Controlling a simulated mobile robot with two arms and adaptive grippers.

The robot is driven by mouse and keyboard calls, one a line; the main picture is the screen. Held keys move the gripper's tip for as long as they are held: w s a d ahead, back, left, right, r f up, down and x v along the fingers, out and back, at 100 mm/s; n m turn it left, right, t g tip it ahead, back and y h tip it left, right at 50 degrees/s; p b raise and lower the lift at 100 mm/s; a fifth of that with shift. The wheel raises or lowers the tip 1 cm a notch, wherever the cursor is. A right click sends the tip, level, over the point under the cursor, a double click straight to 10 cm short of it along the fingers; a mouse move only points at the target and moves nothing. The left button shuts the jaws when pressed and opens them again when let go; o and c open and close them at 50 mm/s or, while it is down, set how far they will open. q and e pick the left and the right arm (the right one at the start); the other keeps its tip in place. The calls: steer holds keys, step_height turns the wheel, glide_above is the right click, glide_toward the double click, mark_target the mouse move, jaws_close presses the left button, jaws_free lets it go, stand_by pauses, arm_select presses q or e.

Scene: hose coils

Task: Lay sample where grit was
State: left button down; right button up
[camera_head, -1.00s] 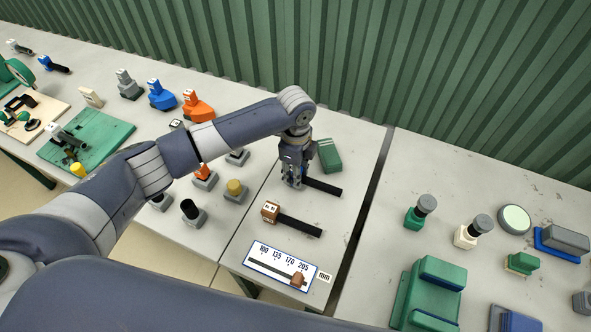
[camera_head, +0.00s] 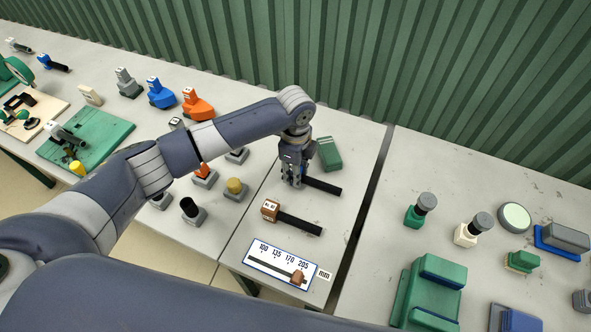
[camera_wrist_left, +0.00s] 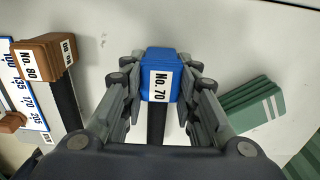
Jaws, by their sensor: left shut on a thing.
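My left gripper (camera_head: 291,184) is shut on a blue block marked No. 70 (camera_wrist_left: 160,82), low over the middle table. A black strip (camera_head: 323,187) runs out from that block to the right. In the head view the fingers hide most of the blue block. I cannot tell whether it rests on the table. A brown block marked No. 80 (camera_head: 270,209), with its own black strip (camera_head: 301,224), lies nearer the front and apart from the gripper. None of the things carries a readable "sample" or "grit" label. My right gripper is not in view.
A white scale plate (camera_head: 262,267) with a brown slider (camera_head: 298,277) lies at the front of the table. A green ribbed block (camera_head: 329,154) sits just behind the gripper. Several posts and knobs stand to the left. A gap separates the right table (camera_head: 385,235).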

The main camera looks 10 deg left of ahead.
arm_select(q)
steer(key=shift+f, duration=0.35)
stand_by(0.4)
steer(key=c, duration=1.2)
jaws_free()
steer(key=shift+r, duration=0.1)
steer(key=shift+r, duration=0.1)
steer(key=shift+r+p, duration=2.5)
steer(key=shift+p, duration=0.05)
steer(key=shift+r+p, duration=0.8)
steer(key=shift+r, duration=0.5)
